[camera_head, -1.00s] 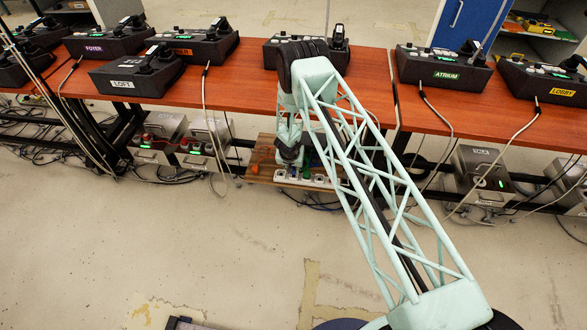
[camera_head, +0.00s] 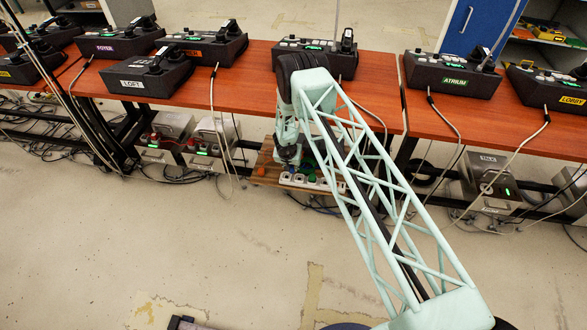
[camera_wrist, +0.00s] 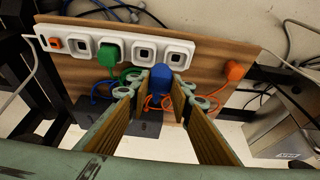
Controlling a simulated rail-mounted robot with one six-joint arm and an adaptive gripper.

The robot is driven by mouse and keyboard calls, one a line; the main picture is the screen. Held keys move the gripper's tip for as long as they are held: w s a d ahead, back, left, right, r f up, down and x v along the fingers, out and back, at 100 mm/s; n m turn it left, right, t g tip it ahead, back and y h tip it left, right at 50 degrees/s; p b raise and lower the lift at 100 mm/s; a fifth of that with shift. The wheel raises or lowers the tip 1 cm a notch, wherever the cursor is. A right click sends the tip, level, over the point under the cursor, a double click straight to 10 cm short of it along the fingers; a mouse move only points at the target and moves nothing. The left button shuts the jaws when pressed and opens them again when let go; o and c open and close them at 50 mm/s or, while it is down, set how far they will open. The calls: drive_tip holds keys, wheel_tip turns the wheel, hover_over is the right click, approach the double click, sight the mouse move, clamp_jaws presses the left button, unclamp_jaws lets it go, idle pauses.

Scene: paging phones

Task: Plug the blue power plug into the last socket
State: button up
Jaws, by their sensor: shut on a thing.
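A white power strip (camera_wrist: 127,48) lies on a wooden board, with a row of sockets. A green plug (camera_wrist: 110,50) sits in one of them. The last socket (camera_wrist: 175,57), at the right end in the wrist view, is empty. My gripper (camera_wrist: 160,88) is shut on the blue power plug (camera_wrist: 161,74), which shows between its fingertips. The plug overlaps the lower left of the last socket in this view; I cannot tell whether it touches. In the head view my gripper (camera_head: 289,162) is over the left end of the strip (camera_head: 328,186).
An orange plug (camera_wrist: 235,70) rests on the wooden board (camera_wrist: 215,85) beside the strip's end. Green, blue and orange cords lie below the strip. A red-brown table (camera_head: 262,75) with several paging phones stands above the board. A grey metal box (camera_wrist: 285,130) stands at the right.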

drive_tip(key=shift+w+a+b, duration=0.35)
drive_tip(key=shift+w+a, duration=0.2)
drive_tip(key=shift+a, duration=0.15)
drive_tip(key=shift+w+a+b, duration=0.35)
drive_tip(key=shift+w+a, duration=0.15)
drive_tip(key=shift+a, duration=0.2)
drive_tip(key=shift+f+b, duration=0.3)
drive_tip(key=shift+f, duration=0.05)
drive_tip(key=shift+f+b, duration=1.45)
drive_tip(key=shift+f, duration=0.75)
drive_tip(key=shift+f, duration=0.1)
drive_tip(key=shift+f, duration=0.55)
drive_tip(key=shift+f, duration=0.5)
drive_tip(key=o, duration=0.9)
